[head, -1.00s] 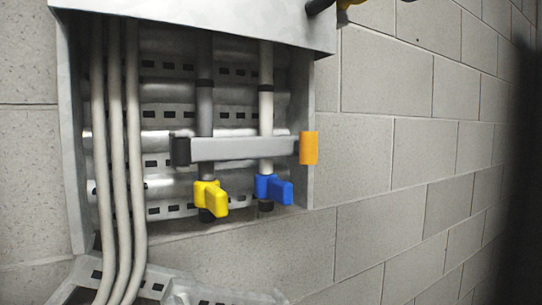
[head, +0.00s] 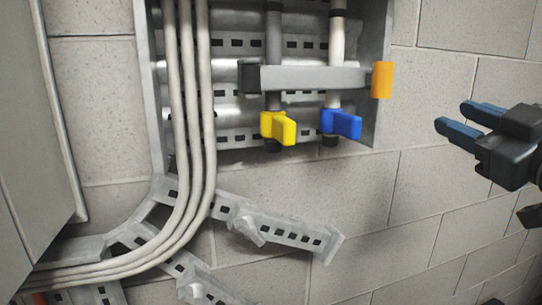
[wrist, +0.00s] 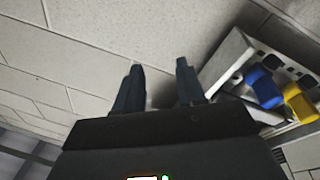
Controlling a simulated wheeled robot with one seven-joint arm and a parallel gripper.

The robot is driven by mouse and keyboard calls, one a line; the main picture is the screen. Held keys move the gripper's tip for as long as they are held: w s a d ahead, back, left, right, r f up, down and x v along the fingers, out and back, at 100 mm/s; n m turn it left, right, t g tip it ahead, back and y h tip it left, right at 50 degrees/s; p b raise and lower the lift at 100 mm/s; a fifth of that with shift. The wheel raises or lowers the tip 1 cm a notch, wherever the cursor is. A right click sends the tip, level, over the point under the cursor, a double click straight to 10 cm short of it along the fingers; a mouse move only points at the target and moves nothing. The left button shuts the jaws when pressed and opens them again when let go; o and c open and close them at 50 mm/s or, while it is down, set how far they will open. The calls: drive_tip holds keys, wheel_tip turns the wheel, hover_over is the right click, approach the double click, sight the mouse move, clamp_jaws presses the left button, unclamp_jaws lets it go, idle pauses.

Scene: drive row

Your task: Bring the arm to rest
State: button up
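My gripper (head: 461,121) is at the right of the head view, in front of the block wall and to the right of the wall cabinet. Its two dark blue fingers point left and stand apart with nothing between them. In the wrist view the fingers (wrist: 158,85) also stand apart and empty, with bare wall beyond them. The cabinet with its valves is at the right of the wrist view, apart from the fingers.
The open cabinet (head: 384,105) holds a yellow valve handle (head: 278,127), a blue valve handle (head: 342,123) and a grey bar (head: 312,78) with an orange end (head: 382,80). Grey pipes (head: 190,120) curve down-left over slotted rails (head: 290,233).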

drive_tip(key=s+a+f+m+g+h, duration=0.15)
drive_tip(key=s+f+m, duration=0.4)
drive_tip(key=f, duration=0.75)
drive_tip(key=s+a+f+m+h, duration=0.25)
drive_tip(key=s+f, duration=0.55)
drive_tip(key=f, duration=0.5)
drive_tip(key=s+a+f+g, duration=0.1)
drive_tip(key=s+f, duration=0.2)
drive_tip(key=s, duration=1.1)
drive_tip(key=s+f+g, duration=0.2)
drive_tip(key=s+f, duration=0.2)
drive_tip(key=s, duration=0.9)
drive_tip(key=shift+s+a+m, duration=0.3)
drive_tip(key=shift+s+a, duration=0.05)
drive_tip(key=shift+s, duration=0.05)
